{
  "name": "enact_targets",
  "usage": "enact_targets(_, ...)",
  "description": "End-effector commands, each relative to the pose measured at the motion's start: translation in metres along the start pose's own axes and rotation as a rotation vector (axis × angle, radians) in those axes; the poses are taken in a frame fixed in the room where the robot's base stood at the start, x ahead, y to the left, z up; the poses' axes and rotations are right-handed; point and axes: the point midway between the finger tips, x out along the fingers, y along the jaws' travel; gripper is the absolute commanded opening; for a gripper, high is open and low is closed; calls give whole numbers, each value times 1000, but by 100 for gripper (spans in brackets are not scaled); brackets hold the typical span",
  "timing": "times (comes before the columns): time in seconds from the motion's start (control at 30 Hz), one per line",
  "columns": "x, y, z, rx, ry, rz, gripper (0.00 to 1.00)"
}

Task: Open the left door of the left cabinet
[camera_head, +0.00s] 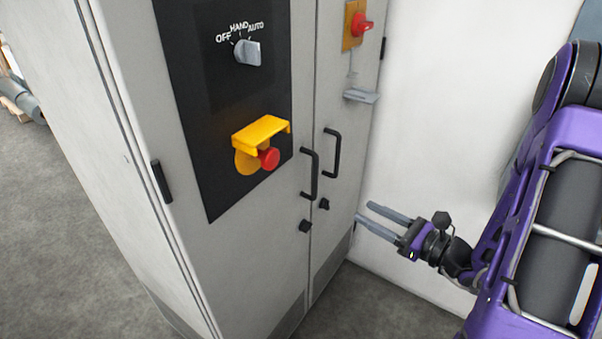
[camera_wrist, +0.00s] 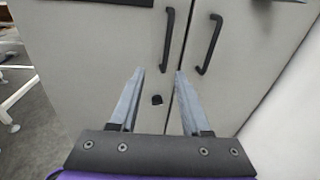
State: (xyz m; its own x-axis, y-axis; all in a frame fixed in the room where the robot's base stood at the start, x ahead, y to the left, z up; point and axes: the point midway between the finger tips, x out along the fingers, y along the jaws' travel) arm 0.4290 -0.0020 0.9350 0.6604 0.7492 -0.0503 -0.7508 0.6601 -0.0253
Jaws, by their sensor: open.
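The cabinet's left door (camera_head: 150,110) is light grey with a black control panel, and it is shut. Its black bar handle (camera_head: 309,174) stands upright near the seam between the doors, with a small black latch (camera_head: 304,226) below it. In the wrist view the left handle (camera_wrist: 168,40) is just beyond and between my fingers, with the latch (camera_wrist: 157,99) also between them. The right door's handle (camera_head: 331,153) is close by on the right, also seen in the wrist view (camera_wrist: 210,45). My gripper (camera_head: 364,215) is open and empty, apart from both handles, to their lower right in the head view.
A yellow-shrouded red button (camera_head: 268,158) and a rotary switch (camera_head: 247,52) sit on the left door. A red switch (camera_head: 361,24) and a small grey ledge (camera_head: 361,96) project from the right door. A white wall (camera_head: 440,90) stands right of the cabinet. Grey floor (camera_head: 50,220) is clear at left.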

Motion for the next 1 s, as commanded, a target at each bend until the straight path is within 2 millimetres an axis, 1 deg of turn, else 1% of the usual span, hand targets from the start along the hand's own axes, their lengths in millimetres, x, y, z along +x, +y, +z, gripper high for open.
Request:
enact_targets(0.03, -2, -4, 2, 17, -27, -33, 47)
enact_targets(0.13, -1, -8, 5, 27, -51, -62, 47)
enact_targets(0.27, 13, -8, 6, 26, -53, -60, 47)
enact_targets(0.37, 32, -8, 8, 25, -53, -56, 47)
enact_targets(0.8, 127, -14, 12, 24, -51, -57, 47)
enact_targets(0.9, 144, -15, 12, 24, -50, -57, 47)
enact_targets(1.0, 157, -17, 13, 25, -50, -59, 47)
